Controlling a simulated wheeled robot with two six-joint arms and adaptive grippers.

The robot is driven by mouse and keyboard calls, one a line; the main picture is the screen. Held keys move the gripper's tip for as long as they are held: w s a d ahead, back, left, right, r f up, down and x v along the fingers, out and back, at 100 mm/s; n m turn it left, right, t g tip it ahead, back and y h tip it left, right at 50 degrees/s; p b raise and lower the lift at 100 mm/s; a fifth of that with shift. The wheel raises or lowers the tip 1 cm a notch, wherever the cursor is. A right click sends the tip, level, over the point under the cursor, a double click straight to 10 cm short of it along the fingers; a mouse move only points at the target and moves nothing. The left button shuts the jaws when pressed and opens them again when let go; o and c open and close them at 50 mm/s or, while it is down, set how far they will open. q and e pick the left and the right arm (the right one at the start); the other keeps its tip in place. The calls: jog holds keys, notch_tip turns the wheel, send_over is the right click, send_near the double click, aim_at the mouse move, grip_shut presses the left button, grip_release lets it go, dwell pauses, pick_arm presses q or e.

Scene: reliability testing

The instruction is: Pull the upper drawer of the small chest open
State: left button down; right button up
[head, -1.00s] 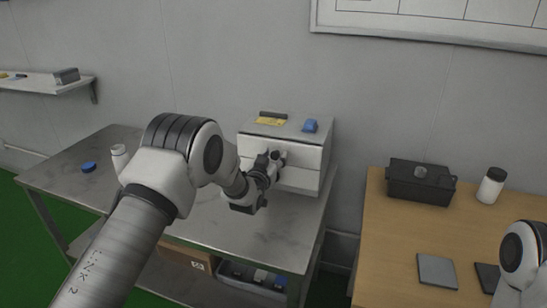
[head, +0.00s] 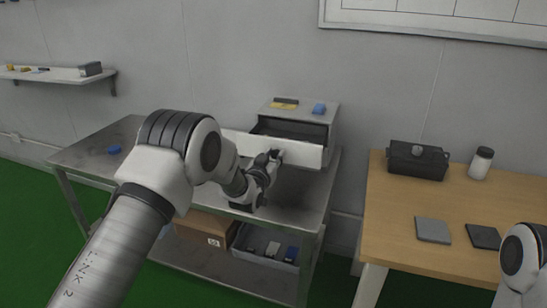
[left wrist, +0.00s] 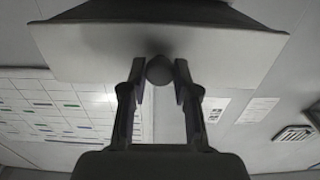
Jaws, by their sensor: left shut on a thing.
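The small grey chest (head: 300,112) stands on the metal table against the wall. Its upper drawer (head: 304,157) is pulled out toward me, with a dark gap showing between its white front and the chest body. My left gripper (head: 274,157) is at the drawer front, shut on its round dark knob. In the left wrist view the knob (left wrist: 159,70) sits between the two fingertips, against the pale drawer front (left wrist: 235,52). The lower part of the chest is largely hidden by the open drawer and my arm. My right gripper is out of view.
A blue item (head: 319,108) and a yellow item (head: 284,103) lie on the chest. A wooden table (head: 385,225) with a black box (head: 416,161) stands to the right.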

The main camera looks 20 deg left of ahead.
pick_arm(q)
jog(key=shift+r, duration=0.15)
jog(key=shift+w+f, duration=0.2)
jog(key=shift+w, duration=0.1)
jog(key=c, duration=0.9)
grip_release()
jog(key=shift+s, duration=0.1)
jog(key=s, duration=1.2)
jog(key=shift+a, duration=0.2)
